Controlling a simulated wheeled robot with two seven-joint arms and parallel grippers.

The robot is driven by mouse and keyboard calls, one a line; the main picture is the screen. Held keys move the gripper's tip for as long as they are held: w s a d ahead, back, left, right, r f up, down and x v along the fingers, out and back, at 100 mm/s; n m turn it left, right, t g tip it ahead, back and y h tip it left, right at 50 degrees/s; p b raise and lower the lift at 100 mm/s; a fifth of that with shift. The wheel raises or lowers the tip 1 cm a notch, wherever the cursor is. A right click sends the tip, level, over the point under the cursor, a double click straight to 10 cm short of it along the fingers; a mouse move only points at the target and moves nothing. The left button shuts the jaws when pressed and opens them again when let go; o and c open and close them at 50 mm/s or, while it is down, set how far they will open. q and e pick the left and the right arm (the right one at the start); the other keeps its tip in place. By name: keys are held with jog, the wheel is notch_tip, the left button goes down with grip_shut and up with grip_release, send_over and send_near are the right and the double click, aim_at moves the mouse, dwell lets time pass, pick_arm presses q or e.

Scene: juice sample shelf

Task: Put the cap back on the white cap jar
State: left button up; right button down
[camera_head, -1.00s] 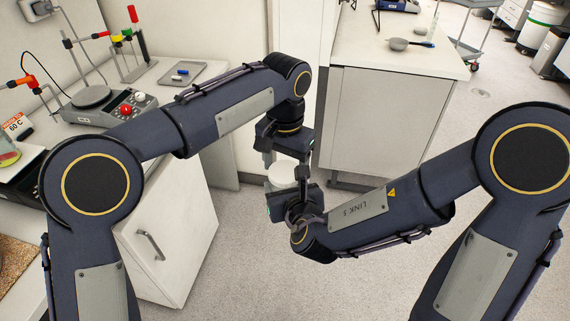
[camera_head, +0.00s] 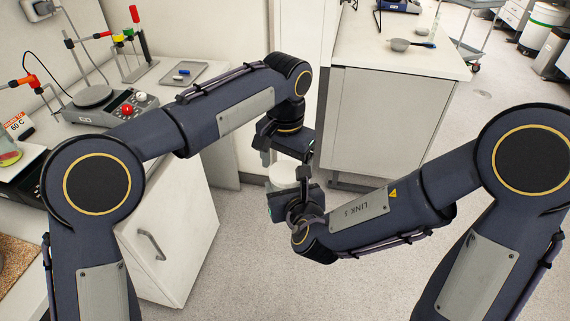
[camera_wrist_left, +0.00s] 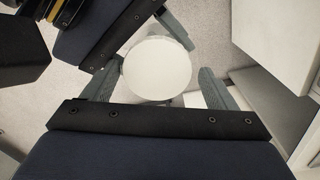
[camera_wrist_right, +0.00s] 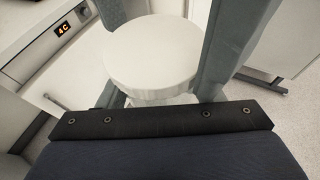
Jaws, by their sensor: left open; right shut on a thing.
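The white cap (camera_wrist_right: 150,50) sits on top of the jar (camera_wrist_right: 160,98), whose pale body shows only as a narrow strip below it. I cannot tell whether the cap is screwed tight. My right gripper (camera_head: 296,192) is shut on the jar and holds it upright in the air, clear of any surface. My left gripper (camera_head: 285,165) points down from above and is open. In the left wrist view, the round cap top (camera_wrist_left: 157,68) lies between my left fingers, with gaps on both sides. In the head view the jar is partly hidden by my grippers.
A white counter at left carries a hotplate stirrer (camera_head: 105,100) and a grey tray (camera_head: 180,75). A white cabinet (camera_head: 385,125) stands behind the grippers, with a pan (camera_head: 400,45) on top. Open floor lies below the grippers.

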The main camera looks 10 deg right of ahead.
pick_arm(q)
notch_tip(320, 180, up, 4)
jog(key=shift+s+d+r, duration=0.15)
jog(key=shift+r, duration=0.1)
jog(key=n, duration=0.1)
jog(key=r+n, duration=0.1)
jog(key=n, duration=0.1)
notch_tip(320, 180, up, 2)
jog(key=n, duration=0.5)
jog(key=shift+r, duration=0.25)
jog(key=shift+f, duration=0.1)
jog(key=shift+f, duration=3.95)
jog(key=shift+c, duration=0.3)
